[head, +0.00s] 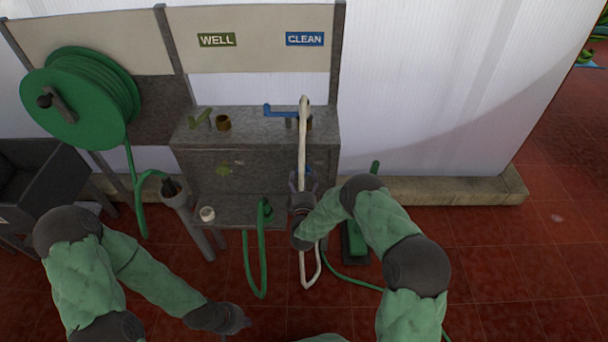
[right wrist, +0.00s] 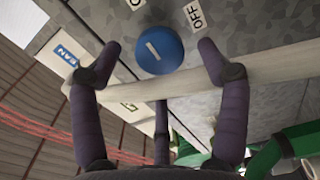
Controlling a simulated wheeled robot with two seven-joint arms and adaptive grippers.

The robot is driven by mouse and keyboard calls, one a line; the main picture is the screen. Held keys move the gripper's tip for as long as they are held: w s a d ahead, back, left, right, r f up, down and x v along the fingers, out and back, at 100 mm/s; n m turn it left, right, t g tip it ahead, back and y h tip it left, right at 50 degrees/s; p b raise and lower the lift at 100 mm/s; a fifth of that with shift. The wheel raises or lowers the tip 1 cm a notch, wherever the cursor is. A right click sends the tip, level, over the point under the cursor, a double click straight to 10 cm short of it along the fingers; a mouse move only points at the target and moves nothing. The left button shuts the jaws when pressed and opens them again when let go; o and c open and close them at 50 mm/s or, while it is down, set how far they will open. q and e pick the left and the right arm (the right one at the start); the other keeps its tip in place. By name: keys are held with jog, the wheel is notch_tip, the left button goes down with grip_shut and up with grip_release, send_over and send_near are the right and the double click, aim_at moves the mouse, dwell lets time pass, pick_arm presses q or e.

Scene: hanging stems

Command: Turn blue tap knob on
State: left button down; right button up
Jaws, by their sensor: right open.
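The round blue tap knob (right wrist: 160,50) is on the grey panel in the right wrist view, with a short white mark on its face. An OFF label (right wrist: 194,16) is beside it at upper right; another label is cut off at the top. My right gripper (right wrist: 160,48) is open, its fingertips on either side of the knob; contact cannot be told. In the head view my right gripper (head: 303,183) is at the stand's front and mostly hides the knob. My left gripper (head: 236,323) is low over the floor, away from the stand; its fingers are unclear.
A pale hose (head: 303,140) hangs down the stand's front and crosses the right wrist view below the knob. A blue lever (head: 283,111) is on top under the CLEAN sign (head: 305,39). A green hose (head: 262,250) hangs left of my right gripper. A green reel (head: 82,97) is at left.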

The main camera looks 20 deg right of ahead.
jog(key=v, duration=0.8)
jog(key=shift+s, duration=0.35)
jog(key=shift+a, duration=0.1)
jog(key=s+a+f+m+g+y, duration=0.4)
jog(key=s+f+m+g+y, duration=0.2)
jog(key=s+f+m+g, duration=0.45)
jog(key=s+a+f+m+g+y, duration=0.1)
jog(key=s+m+g, duration=0.2)
jog(key=s, duration=0.6)
jog(key=s+a+f+m+g+y, duration=0.2)
jog(key=s+m+g, duration=0.1)
jog(key=s, duration=0.7)
jog(key=shift+m, duration=0.45)
jog(key=shift+g, duration=0.25)
